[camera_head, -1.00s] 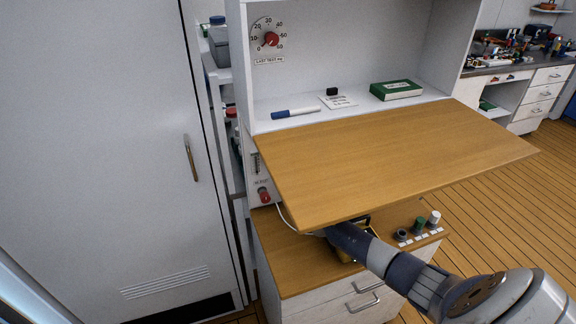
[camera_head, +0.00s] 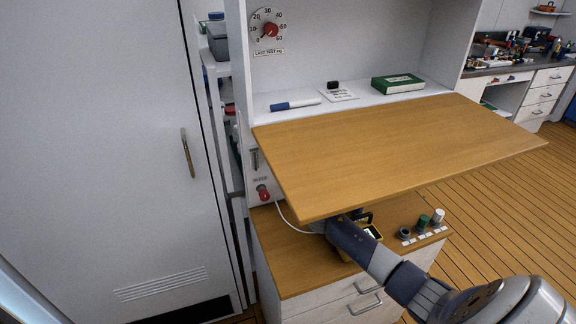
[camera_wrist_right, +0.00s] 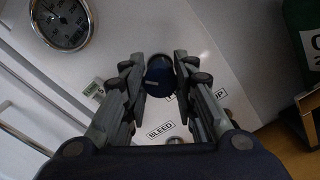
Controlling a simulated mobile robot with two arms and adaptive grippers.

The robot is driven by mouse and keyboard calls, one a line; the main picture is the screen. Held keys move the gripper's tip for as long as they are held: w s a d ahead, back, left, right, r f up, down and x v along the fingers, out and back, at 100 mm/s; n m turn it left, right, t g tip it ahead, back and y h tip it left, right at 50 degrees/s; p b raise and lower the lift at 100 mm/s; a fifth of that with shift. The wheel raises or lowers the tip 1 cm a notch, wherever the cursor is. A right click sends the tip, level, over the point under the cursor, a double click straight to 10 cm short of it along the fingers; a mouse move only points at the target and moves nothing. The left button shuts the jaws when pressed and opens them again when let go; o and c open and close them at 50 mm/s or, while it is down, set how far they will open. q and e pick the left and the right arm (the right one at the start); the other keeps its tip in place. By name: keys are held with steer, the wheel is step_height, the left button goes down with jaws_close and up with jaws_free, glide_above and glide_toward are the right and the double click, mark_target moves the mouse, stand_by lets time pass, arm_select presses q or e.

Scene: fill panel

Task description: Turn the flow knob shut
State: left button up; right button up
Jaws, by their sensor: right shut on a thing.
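In the right wrist view a dark blue round knob (camera_wrist_right: 160,72) stands out from a white panel (camera_wrist_right: 215,65). My right gripper (camera_wrist_right: 158,84) has its two fingers on either side of the knob and is shut on it. A label beside the knob is mostly covered by a finger, so I cannot read whether it says flow. In the head view my right arm (camera_head: 365,248) reaches in under the wooden flap, which hides the gripper and the knob. My left gripper is in neither view.
The wooden flap (camera_head: 385,150) juts out above my right arm. A yellow device (camera_head: 372,232) and several small knobs or caps stand on the lower worktop (camera_head: 290,262). In the wrist view a round gauge (camera_wrist_right: 62,22) and a BLEED label (camera_wrist_right: 160,130) are near the gripper.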

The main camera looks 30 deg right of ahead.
steer(key=shift+f+m+b, duration=0.15)
steer(key=shift+m+b, duration=0.8)
steer(key=shift+m, duration=2.85)
steer(key=o, duration=1.1)
steer(key=v, duration=1.2)
steer(key=shift+s+d, duration=0.1)
